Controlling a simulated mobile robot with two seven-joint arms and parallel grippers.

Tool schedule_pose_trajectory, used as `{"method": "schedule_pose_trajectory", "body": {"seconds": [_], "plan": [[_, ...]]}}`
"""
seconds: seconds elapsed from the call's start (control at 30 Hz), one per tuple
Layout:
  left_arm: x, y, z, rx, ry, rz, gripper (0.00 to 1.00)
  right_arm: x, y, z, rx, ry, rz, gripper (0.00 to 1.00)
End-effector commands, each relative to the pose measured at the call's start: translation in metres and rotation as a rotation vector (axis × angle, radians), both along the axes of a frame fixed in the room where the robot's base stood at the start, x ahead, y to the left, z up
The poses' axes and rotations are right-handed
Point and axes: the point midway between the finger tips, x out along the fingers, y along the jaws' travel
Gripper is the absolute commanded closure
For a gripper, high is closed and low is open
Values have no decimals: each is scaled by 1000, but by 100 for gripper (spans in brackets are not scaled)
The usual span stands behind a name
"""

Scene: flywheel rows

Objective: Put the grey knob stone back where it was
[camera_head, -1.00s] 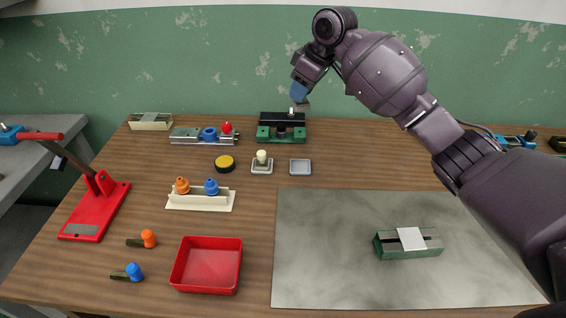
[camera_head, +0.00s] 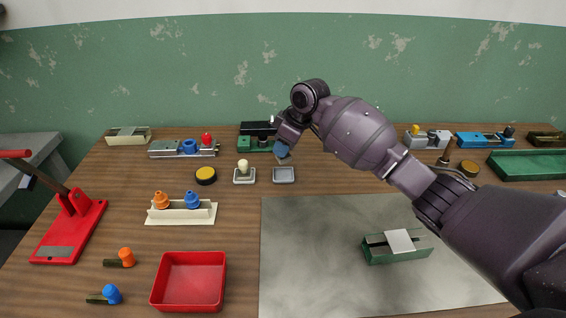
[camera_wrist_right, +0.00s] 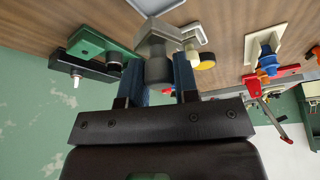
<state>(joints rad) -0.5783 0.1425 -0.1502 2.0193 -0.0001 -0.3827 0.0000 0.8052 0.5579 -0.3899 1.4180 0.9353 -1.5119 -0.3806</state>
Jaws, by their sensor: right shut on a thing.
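My right gripper (camera_head: 283,151) is shut on the grey knob stone (camera_wrist_right: 158,38), which sits between its blue fingers in the right wrist view. In the head view the stone is mostly hidden by the fingers. The gripper holds it above the table, near the empty grey square tray (camera_head: 284,175); in the right wrist view part of this tray (camera_wrist_right: 152,4) shows just beyond the stone. A similar tray (camera_head: 239,180) with a cream knob stone (camera_head: 243,166) stands to its left. My left gripper is not in view.
A green and black fixture (camera_head: 258,140) stands close behind the gripper. A yellow-topped black disc (camera_head: 206,175) lies left of the trays. A grey mat (camera_head: 310,235) with a green block (camera_head: 398,255), and a red bin (camera_head: 190,282), lie nearer the front.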

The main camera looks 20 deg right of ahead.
Motion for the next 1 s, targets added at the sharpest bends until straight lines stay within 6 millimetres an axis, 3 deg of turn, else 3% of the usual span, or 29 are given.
{"method": "schedule_pose_trajectory", "body": {"seconds": [0.17,0.47,0.9,0.93,1.0], "plan": [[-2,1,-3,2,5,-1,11,0,0,-10,1,0,0,91],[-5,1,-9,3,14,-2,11,0,0,-56,0,2,-1,91],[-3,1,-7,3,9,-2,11,0,0,-60,1,-2,0,91],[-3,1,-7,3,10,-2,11,0,0,-60,0,-1,0,69],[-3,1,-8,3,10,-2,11,0,0,-60,0,-1,0,58]]}}
